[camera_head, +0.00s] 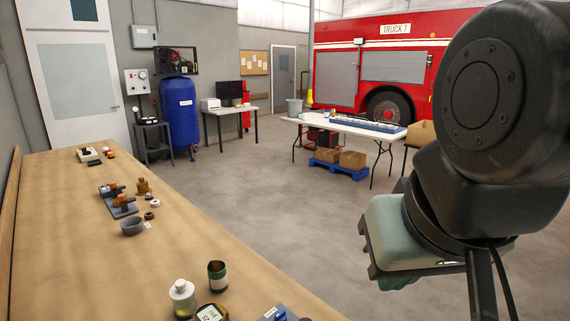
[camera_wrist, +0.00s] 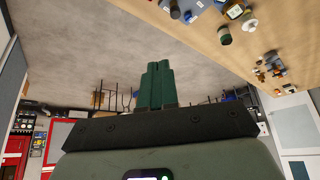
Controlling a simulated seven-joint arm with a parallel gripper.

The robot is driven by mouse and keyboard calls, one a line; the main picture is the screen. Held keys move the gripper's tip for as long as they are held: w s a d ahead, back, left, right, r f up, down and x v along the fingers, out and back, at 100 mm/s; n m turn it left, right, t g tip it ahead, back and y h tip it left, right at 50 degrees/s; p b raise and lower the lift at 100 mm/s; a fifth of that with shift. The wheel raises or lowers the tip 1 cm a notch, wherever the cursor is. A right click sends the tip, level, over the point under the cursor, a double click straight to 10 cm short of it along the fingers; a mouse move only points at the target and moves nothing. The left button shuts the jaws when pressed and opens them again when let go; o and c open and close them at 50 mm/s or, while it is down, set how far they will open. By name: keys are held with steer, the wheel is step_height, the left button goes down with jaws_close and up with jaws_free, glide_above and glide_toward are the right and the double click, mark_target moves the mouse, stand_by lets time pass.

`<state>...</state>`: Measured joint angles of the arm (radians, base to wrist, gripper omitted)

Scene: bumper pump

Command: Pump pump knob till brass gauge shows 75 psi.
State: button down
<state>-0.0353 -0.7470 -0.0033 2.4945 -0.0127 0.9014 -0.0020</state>
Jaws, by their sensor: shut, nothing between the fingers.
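A round gauge with a brass-coloured rim and pale face (camera_head: 210,313) is at the bottom edge of the head view, partly cut off. It also shows at the top of the wrist view (camera_wrist: 235,11). Its reading is not legible. Beside it is a blue-grey piece with a blue top (camera_head: 279,315), also cut off; I cannot tell whether this is the pump knob. Blue-grey parts (camera_wrist: 188,16) show near the gauge in the wrist view. My gripper (camera_wrist: 158,65) has its green fingers shut together and empty, over the floor, apart from the bench.
The wooden bench (camera_head: 75,225) runs along the left. A white-capped bottle (camera_head: 182,299) and a dark green can (camera_head: 217,275) stand near the gauge. A grey bowl (camera_head: 133,226) and small fittings lie farther back. Open floor (camera_head: 270,200) lies right of the bench.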

steer(key=shift+w, duration=0.1)
steer(key=w+a+f+n+h, duration=0.3)
steer(key=w+f+n, duration=0.6)
steer(key=w+f, duration=0.2)
steer(key=w+a+f+n+t+h, duration=0.1)
steer(key=w+a+f+n+h, duration=0.1)
steer(key=w+f+n, duration=0.7)
step_height(320, 180, down, 5)
steer(key=shift+w+a+f+n+t+h, duration=0.1)
steer(key=shift+w+a+n+t+h, duration=0.25)
steer(key=shift+w+a, duration=0.55)
steer(key=shift+f, duration=0.15)
steer(key=shift+d+f, duration=0.1)
steer(key=shift+f, duration=4.2)
